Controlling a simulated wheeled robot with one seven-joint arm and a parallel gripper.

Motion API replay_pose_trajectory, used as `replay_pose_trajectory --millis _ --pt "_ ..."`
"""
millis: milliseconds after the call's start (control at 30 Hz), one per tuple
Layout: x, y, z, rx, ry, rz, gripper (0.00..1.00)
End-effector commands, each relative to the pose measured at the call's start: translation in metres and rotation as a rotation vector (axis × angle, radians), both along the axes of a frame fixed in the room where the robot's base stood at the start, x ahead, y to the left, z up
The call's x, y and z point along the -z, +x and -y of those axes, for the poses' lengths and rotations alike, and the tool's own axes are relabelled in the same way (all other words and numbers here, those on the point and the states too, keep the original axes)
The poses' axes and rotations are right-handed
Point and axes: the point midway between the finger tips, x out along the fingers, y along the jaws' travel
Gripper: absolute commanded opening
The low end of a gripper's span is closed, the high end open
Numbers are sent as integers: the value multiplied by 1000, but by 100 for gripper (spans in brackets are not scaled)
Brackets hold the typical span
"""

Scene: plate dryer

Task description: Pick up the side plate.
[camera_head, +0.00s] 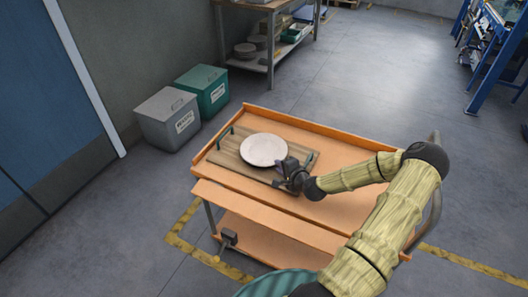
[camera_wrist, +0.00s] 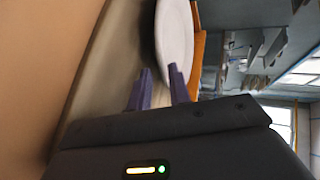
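The side plate (camera_head: 263,149), round and off-white, lies on a wooden tray on the orange cart. My gripper (camera_head: 286,167) is at the plate's near right edge, low over the tray. In the wrist view the plate (camera_wrist: 176,32) is seen nearly edge-on at the top, just beyond the fingers. The two purple fingers (camera_wrist: 160,80) stand apart with a gap between them. One finger overlaps the plate's rim in the picture. I cannot tell whether either finger touches the plate.
The wooden tray (camera_head: 228,155) has green handles at its ends. The cart top (camera_head: 342,155) has a raised edge at the back and free room on the right. Grey (camera_head: 168,117) and green (camera_head: 205,88) bins stand on the floor behind it, at left. A shelf table (camera_head: 250,62) stands farther back.

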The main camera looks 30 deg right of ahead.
Motion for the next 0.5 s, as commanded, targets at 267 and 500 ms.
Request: replay_pose_trajectory --millis 267,500 --pt "13 35 -2 0 0 0 19" --pt "15 37 -2 0 0 0 19"
